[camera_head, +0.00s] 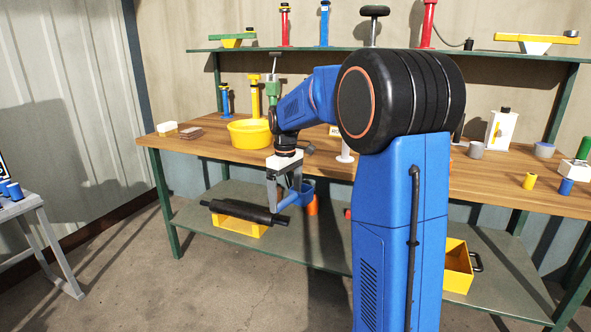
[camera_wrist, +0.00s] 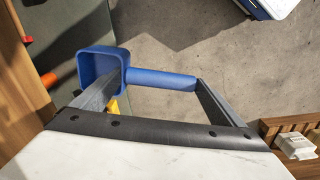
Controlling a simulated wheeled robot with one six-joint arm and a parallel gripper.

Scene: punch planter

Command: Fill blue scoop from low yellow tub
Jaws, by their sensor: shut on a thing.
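My gripper (camera_head: 286,192) points down in front of the workbench's front edge, below the bench top. It is shut on the handle of the blue scoop (camera_head: 307,188). In the wrist view my gripper (camera_wrist: 161,80) has the handle between its two fingers, and the square cup of the blue scoop (camera_wrist: 98,62) lies to the left. The visible inside of the cup looks plain blue and empty. The low yellow tub (camera_head: 250,137) stands on the bench top, above and left of my gripper in the head view. Its contents cannot be seen.
A yellow pump-like post (camera_head: 255,98) rises behind the tub. A black roller (camera_head: 246,211) lies over a yellow bin (camera_head: 236,226) on the lower shelf. A pinkish stack (camera_head: 186,133) and white block (camera_head: 167,127) stand left. Open floor lies in front.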

